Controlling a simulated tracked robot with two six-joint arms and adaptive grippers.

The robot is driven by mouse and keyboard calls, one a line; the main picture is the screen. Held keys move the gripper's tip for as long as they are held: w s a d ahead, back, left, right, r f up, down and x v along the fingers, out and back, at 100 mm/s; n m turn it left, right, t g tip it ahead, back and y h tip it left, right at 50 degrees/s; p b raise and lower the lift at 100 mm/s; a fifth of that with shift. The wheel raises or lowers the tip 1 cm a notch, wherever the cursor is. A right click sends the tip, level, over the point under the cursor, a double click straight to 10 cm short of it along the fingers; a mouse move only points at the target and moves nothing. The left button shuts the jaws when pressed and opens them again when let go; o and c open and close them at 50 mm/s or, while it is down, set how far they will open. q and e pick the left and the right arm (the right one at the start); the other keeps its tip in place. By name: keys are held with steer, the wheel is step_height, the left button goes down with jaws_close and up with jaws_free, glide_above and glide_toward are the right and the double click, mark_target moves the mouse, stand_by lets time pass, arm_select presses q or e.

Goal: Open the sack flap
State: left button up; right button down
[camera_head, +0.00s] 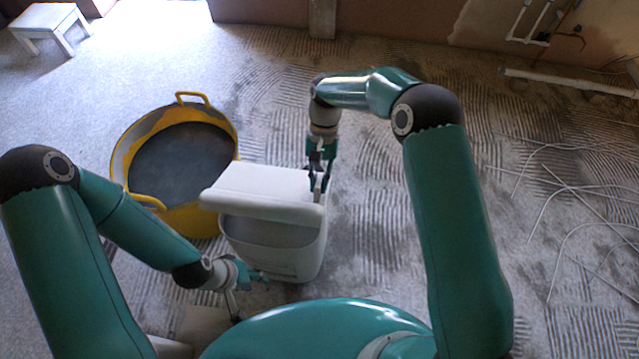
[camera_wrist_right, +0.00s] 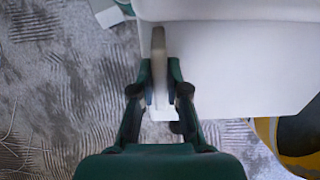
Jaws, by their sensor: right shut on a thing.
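The white sack (camera_head: 285,262) stands upright on the floor in front of me. Its broad white flap (camera_head: 262,185) lies across the top, with a thick rounded front edge. A grey, shaded area shows on the sack below that edge. My right gripper (camera_head: 318,188) is at the flap's right side. In the right wrist view its fingers (camera_wrist_right: 160,92) are shut on a thin pale edge of the flap, which also fills the upper right (camera_wrist_right: 230,60). My left gripper (camera_head: 250,278) is low beside the sack's front left corner; its fingers are too small and partly hidden to read.
A yellow tub (camera_head: 122,160) with dark grey contents stands just left of the sack. A white stool (camera_head: 50,22) is at the far left. Loose pale cables (camera_head: 560,190) and a white pipe (camera_head: 570,82) lie on the right.

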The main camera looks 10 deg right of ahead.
steer(key=shift+w+d+r+g+p, duration=0.3)
steer(key=shift+w+g, duration=0.1)
steer(key=shift+w, duration=0.2)
steer(key=c, duration=1.2)
jaws_free()
steer(key=shift+w, duration=0.1)
steer(key=shift+o, duration=0.2)
steer(key=shift+w+r, duration=0.1)
steer(key=shift+r, duration=0.05)
steer(key=v, duration=0.7)
steer(key=shift+w+d, duration=0.1)
steer(key=shift+d, duration=0.05)
